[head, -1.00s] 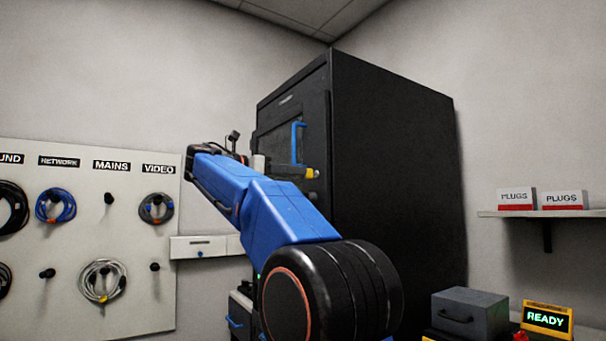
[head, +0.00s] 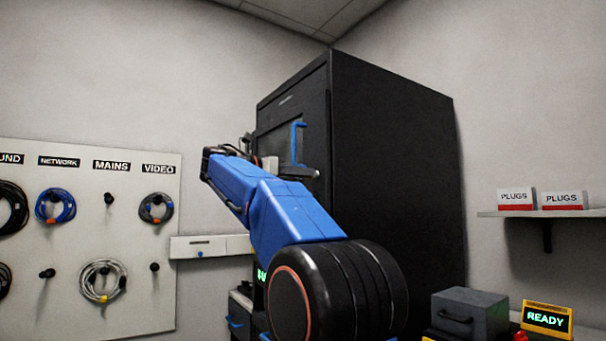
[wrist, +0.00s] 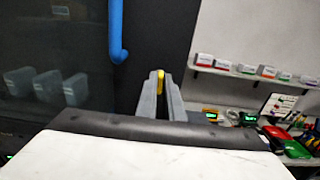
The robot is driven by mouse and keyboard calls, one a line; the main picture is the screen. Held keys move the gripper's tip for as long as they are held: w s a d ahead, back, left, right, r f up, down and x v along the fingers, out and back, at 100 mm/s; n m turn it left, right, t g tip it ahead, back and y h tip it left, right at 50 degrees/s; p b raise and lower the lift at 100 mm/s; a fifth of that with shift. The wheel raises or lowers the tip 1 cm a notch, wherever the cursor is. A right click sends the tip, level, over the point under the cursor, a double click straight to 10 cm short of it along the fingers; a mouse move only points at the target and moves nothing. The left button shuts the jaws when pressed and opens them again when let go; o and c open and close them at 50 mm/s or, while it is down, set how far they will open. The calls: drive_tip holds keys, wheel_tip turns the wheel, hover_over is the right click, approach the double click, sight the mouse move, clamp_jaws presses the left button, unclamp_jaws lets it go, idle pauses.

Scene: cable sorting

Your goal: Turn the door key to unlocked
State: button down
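The yellow door key (wrist: 160,76) shows in the wrist view as a narrow strip between my fingertips, in front of the dark cabinet. My gripper (wrist: 160,84) has its two grey fingers close together, one on each side of the key, and appears shut on it. In the head view my gripper (head: 303,171) is at the cabinet (head: 395,180) front, just below the blue door handle (head: 297,143). The key is hidden behind the fingers there. The lock itself is hidden, and I cannot make out the key's angle.
The blue handle (wrist: 116,32) hangs just left of my fingers in the wrist view. A wall shelf with plug boxes (head: 516,199) is at the right. A pegboard with coiled cables (head: 103,281) is at the left. A grey case (head: 470,311) stands low at the right.

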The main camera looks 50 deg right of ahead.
drive_tip(key=shift+m, duration=0.5)
drive_tip(key=shift+s+f+m, duration=0.1)
drive_tip(key=shift+m, duration=4.1)
drive_tip(key=shift+s+f+m, duration=0.1)
drive_tip(key=shift+m, duration=4.1)
drive_tip(key=shift+a+m, duration=0.1)
drive_tip(key=shift+m, duration=0.2)
drive_tip(key=c, duration=1.9)
unclamp_jaws()
drive_tip(key=shift+o, duration=0.2)
